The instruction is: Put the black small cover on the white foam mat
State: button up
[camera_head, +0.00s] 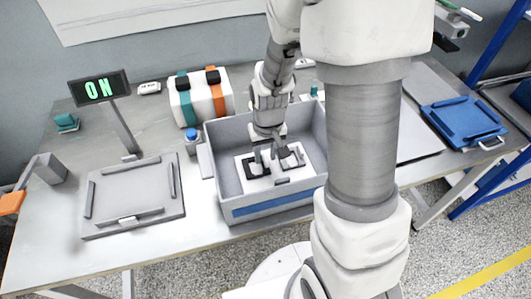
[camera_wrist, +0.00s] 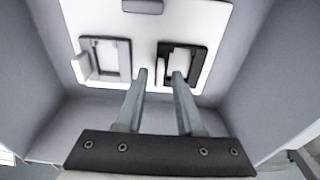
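The white foam mat (camera_head: 281,173) lies on the floor of the grey bin; it also shows in the wrist view (camera_wrist: 140,45). The black small cover (camera_wrist: 187,49), a dark square frame with an upright light tab at its left edge, lies on the mat in the wrist view. In the head view the black cover (camera_head: 253,167) is partly hidden by my gripper. My gripper (camera_wrist: 161,76) reaches down into the bin. Its two fingers are apart, on either side of the tab in the picture; I cannot tell whether they touch it. My gripper (camera_head: 266,150) is near the cover in the head view.
A similar grey cover (camera_wrist: 105,58) lies on the mat beside the black one. The grey bin (camera_head: 272,207) has walls close around my gripper. A grey panel (camera_head: 132,195), an "ON" display (camera_head: 99,88), a striped white box (camera_head: 201,97) and a blue panel (camera_head: 464,122) are on the bench.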

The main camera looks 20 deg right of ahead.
jog(key=shift+r, duration=0.1)
notch_tip(320, 180, up, 12)
jog(key=s+p, duration=0.2)
jog(key=p, duration=0.1)
notch_tip(320, 180, up, 9)
jog(key=t, duration=0.2)
send_over(267, 168)
jog(key=s, duration=0.5)
jog(key=s+r+t, duration=0.2)
jog(key=s+r, duration=0.3)
jog(key=s, duration=0.2)
jog(key=shift+s+r, duration=0.2)
jog(key=shift+r, duration=0.05)
